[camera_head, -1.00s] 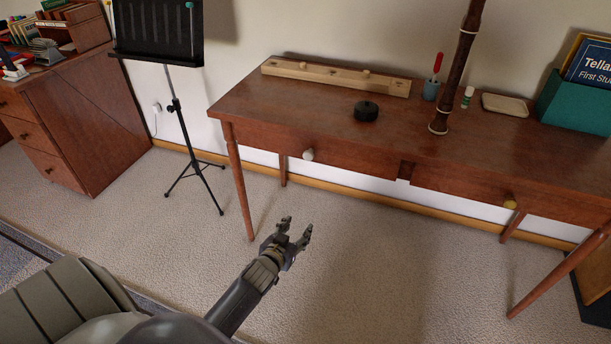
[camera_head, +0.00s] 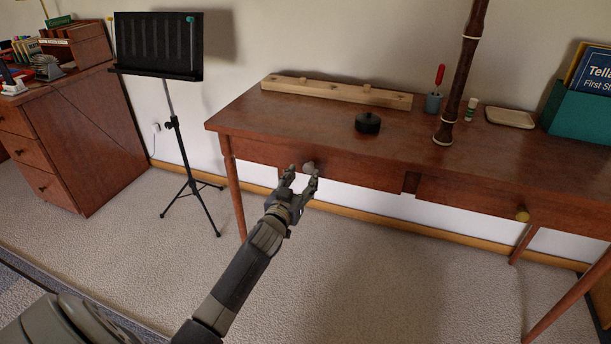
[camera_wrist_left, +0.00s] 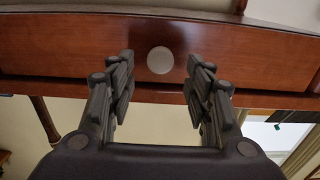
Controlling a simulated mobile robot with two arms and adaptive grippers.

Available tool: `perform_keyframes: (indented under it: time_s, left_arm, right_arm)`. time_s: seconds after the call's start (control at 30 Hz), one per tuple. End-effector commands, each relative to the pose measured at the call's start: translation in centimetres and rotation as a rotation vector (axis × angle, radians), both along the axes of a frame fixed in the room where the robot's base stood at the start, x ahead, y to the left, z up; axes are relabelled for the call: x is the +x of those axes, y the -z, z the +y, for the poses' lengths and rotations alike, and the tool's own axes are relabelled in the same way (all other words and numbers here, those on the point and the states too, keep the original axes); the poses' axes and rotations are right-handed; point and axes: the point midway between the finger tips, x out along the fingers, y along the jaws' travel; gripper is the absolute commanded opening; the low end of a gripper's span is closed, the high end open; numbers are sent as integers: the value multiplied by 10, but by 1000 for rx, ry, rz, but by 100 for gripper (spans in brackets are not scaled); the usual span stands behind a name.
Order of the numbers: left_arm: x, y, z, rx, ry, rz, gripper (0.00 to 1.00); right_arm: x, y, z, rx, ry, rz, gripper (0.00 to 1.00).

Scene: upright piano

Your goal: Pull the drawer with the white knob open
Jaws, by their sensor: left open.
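The drawer with the white knob (camera_head: 358,171) is the left one in the front of the brown wooden table, and it looks shut. Its round white knob (camera_head: 308,167) shows just beyond my left gripper (camera_head: 304,178) in the head view. In the left wrist view the knob (camera_wrist_left: 160,60) is between and ahead of the two fingers of my left gripper (camera_wrist_left: 160,88). The fingers are open and apart from the knob on both sides, with nothing held. My right gripper is out of view.
On the table (camera_head: 250,118) stand a black round tin (camera_head: 367,122), a wooden rail (camera_head: 335,92) and a dark woodwind (camera_head: 461,85). A music stand (camera_head: 177,125) is to the left.

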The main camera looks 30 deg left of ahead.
Motion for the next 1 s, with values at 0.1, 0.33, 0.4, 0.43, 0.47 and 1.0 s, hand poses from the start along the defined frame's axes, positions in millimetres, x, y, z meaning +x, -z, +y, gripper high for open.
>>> perform_keyframes:
  time_s: [0.1, 0.33, 0.4, 0.43, 0.47, 1.0]
  left_arm:
    - [16, 1, 4, 0, 0, -1, 47]
    - [30, 1, 7, 0, 0, 1, 47]
    - [32, 0, 7, 0, 1, 0, 47]
    - [32, 0, 8, 0, 1, 0, 47]
    - [32, 0, 8, 0, 1, 0, 47]
    - [32, 0, 8, -1, 0, 0, 0]
  right_arm:
    - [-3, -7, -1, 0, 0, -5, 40]
    - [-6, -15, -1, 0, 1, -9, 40]
    - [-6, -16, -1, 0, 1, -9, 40]
    - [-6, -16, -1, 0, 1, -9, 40]
    - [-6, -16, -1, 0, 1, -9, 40]
    - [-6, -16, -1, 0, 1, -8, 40]
